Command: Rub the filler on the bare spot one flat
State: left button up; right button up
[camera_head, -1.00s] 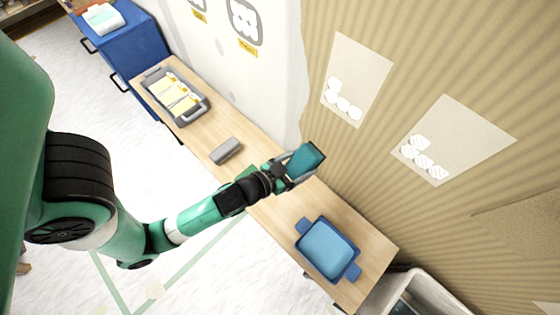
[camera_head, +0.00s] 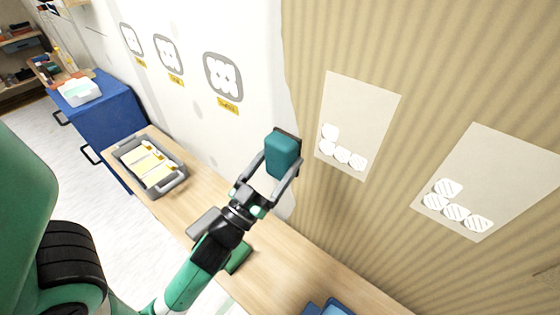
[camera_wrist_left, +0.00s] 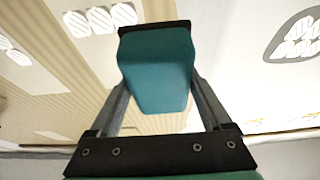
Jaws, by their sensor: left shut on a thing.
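My left gripper (camera_head: 268,172) is shut on a teal block (camera_head: 282,156) with a dark backing. The block is raised above the table beside the striped wall, left of the pale patches, apparently clear of the wall. In the left wrist view the block (camera_wrist_left: 158,75) sits between the fingers. Two pale bare patches show on the striped wallpaper: a nearer-left one (camera_head: 362,112) and a right one (camera_head: 505,175). Each has several white filler blobs along its lower left part, on the left patch (camera_head: 341,153) and on the right patch (camera_head: 456,212). I cannot tell which is spot one. My right gripper is out of view.
A wooden table (camera_head: 290,265) runs along the wall. A grey tray with yellow cards (camera_head: 183,181) stands at its far left, and a blue tray (camera_head: 335,308) is cut off at the bottom. A grey object (camera_head: 203,222) lies partly behind my arm. A blue cabinet (camera_head: 108,125) stands beyond.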

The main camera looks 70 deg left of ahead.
aim_at(338, 140)
pick_arm(q)
jog(key=w+a+p, duration=0.1)
jog(key=w+a, duration=0.2)
jog(key=w, duration=0.2)
jog(key=shift+w+a, duration=0.15)
jog(key=shift+a, duration=0.15)
jog(key=shift+w+a+f, duration=0.1)
jog(key=shift+w+a, duration=0.65)
jog(key=shift+w, duration=0.35)
dwell(3.4)
dwell(0.5)
jog(key=shift+w+d, duration=0.45)
jog(key=shift+d, duration=0.35)
jog(key=shift+w+d, duration=0.75)
jog(key=shift+d, duration=0.35)
jog(key=shift+w+d, duration=0.7)
jog(key=shift+d, duration=0.35)
